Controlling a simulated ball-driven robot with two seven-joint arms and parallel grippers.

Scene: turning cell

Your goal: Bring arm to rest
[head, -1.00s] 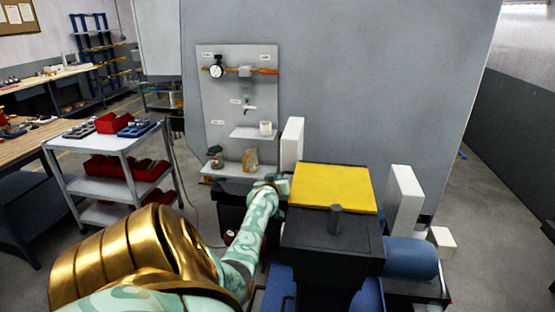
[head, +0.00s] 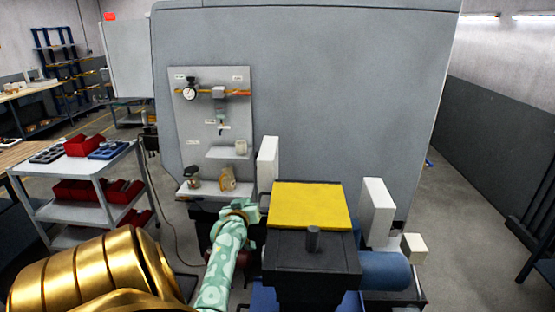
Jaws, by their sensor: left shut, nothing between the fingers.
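My left arm comes in from the lower left, with a gold upper part and a pale green patterned forearm. My left gripper (head: 250,212) is at the far end of the forearm, beside the left edge of the black block with the yellow top plate (head: 308,205). The gripper is small in the picture and shut, with nothing seen in it. My right arm and right gripper are not in view.
A grey panel (head: 212,130) with a gauge and small shelves stands behind. White upright blocks (head: 377,208) flank the yellow plate. A blue cylinder (head: 384,270) lies at right. A cart (head: 85,190) with red bins stands left.

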